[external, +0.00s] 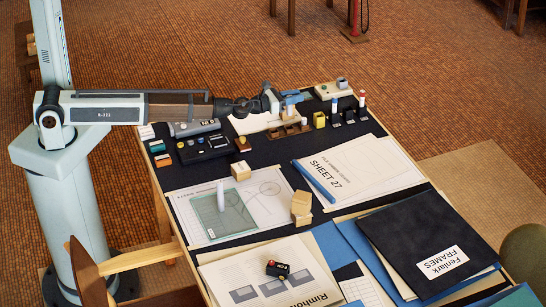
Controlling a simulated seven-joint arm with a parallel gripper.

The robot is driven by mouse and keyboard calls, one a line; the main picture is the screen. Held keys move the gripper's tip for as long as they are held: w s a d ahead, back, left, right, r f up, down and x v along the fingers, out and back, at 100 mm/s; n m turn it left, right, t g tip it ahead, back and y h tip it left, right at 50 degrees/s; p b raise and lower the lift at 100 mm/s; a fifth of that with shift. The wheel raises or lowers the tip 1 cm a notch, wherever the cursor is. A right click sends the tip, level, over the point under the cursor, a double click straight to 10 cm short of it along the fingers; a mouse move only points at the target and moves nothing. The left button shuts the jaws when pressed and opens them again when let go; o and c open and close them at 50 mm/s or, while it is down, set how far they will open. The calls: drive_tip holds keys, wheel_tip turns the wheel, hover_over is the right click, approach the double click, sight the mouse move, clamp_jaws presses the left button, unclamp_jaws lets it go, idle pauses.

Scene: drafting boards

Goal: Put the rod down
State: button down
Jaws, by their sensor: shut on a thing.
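My gripper (278,104) is above the far part of the dark-topped drafting table, near a small brown wooden rack (288,131). It is shut on the rod, which is small and mostly hidden at this distance. A light blue piece (292,98) shows at the jaws; I cannot tell whether it is part of the rod or of my gripper. I also cannot tell whether the rod touches the rack or the table.
A white cylinder (221,196) stands upright on a greenish clear plate (212,222). Several small black stands with coloured tops (349,115) and a yellow block (319,120) are right of my gripper. A black device (205,147) lies left. Dark bare tabletop (265,157) shows in the middle.

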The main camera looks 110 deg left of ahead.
drive_tip(key=w+d+r+m+t+h, duration=0.1)
drive_tip(key=w+d+m+t+h, duration=0.3)
drive_tip(key=d, duration=1)
drive_tip(key=w+d+g+h, duration=0.1)
drive_tip(key=w+d, duration=0.4)
drive_tip(key=d, duration=0.9)
drive_tip(key=w+d+r+m+t+h, duration=0.1)
drive_tip(key=w+d+m+t+h, duration=0.3)
drive_tip(key=d, duration=1.1)
drive_tip(key=s+d+n+g, duration=0.1)
drive_tip(key=s+d, duration=0.1)
drive_tip(key=d, duration=0.8)
drive_tip(key=s+d+g, duration=0.1)
drive_tip(key=s+d, duration=0.2)
drive_tip(key=d, duration=0.7)
drive_tip(key=n+g+y, duration=0.5)
drive_tip(key=n+y, duration=0.2)
drive_tip(key=y, duration=0.2)
hover_over(233, 221)
drive_tip(key=shift+f, duration=4.7)
drive_tip(key=shift+f, duration=0.15)
